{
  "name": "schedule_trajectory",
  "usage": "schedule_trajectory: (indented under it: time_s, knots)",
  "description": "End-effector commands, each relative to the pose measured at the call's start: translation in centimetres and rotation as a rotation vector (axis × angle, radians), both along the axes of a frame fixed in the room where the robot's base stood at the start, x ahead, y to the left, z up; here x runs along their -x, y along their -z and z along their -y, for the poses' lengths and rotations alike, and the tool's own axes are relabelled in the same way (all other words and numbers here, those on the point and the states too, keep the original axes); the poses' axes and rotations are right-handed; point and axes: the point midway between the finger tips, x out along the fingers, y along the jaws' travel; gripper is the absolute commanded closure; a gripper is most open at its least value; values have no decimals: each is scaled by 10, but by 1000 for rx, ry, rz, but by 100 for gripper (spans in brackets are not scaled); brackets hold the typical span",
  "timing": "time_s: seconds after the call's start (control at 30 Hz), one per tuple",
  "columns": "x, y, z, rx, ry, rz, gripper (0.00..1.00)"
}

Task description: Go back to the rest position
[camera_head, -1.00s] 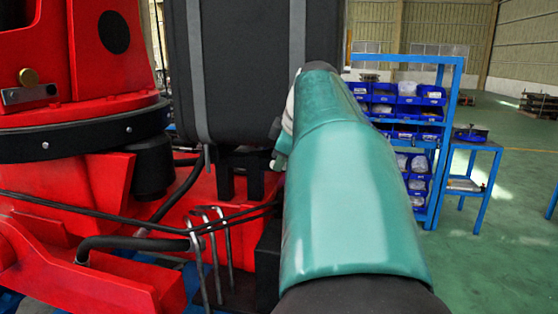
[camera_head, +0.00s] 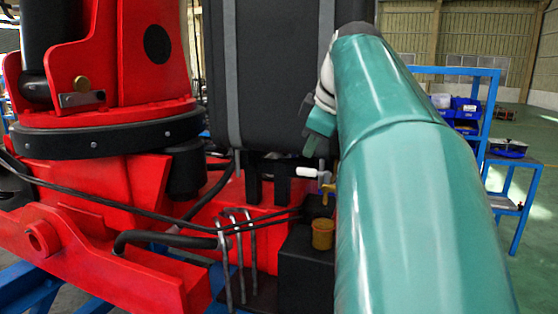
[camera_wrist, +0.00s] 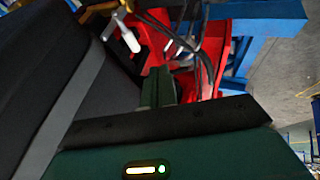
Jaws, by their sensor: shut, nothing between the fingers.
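My teal arm fills the right of the head view. My gripper (camera_head: 312,142) shows partly at its far end, beside the lower right of a black tank (camera_head: 278,80). In the wrist view the gripper's fingers (camera_wrist: 158,86) are shut and hold nothing. The fingers point toward red crane parts (camera_wrist: 210,50) and appear apart from them. A small valve with a white handle (camera_head: 308,172) sits just below the gripper in the head view. The white handle also shows at the upper left of the wrist view (camera_wrist: 127,36).
The red crane base (camera_head: 100,195) with black hoses fills the left. Bent metal hooks (camera_head: 238,250) and a yellow-brown cap (camera_head: 322,234) stand below the tank. A blue rack with bins (camera_head: 465,110) and a blue side table (camera_head: 515,185) stand behind my arm.

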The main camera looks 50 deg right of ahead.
Motion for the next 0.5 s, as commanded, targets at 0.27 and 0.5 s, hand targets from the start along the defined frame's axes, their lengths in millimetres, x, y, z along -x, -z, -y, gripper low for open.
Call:
schedule_trajectory:
  time_s: [0.27, 0.5]
  knots:
    - [10, -16, -5, 0, 1, 1, 100]
    - [11, -15, -7, -3, 3, 1, 100]
